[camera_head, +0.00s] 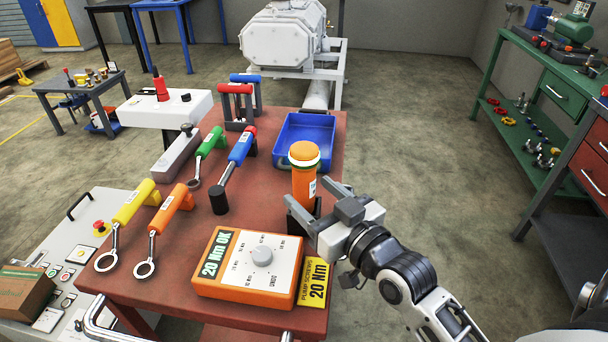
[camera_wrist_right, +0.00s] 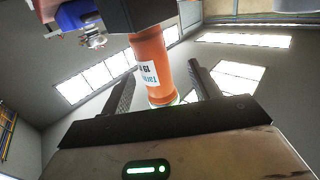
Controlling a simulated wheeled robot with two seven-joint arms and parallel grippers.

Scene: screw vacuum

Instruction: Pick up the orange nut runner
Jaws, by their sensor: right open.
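The orange nut runner (camera_head: 303,188) stands upright near the right edge of the red-brown table, with an orange cap, a pale ring and a black lower part. In the right wrist view the orange nut runner (camera_wrist_right: 152,66) shows its white label and appears between the two fingers. My right gripper (camera_head: 308,200) is open, with its fingers reaching in beside the nut runner from the right. In the wrist view the fingers (camera_wrist_right: 163,88) stand apart, with gaps to the orange body. My left gripper is not in view.
The table (camera_head: 215,248) also holds an orange torque box (camera_head: 250,268), a yellow 20 Nm sign (camera_head: 314,282) and a blue tray (camera_head: 297,133). Yellow, orange, green and blue wrenches (camera_head: 168,212) lie at the left. The floor right of the table is clear.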

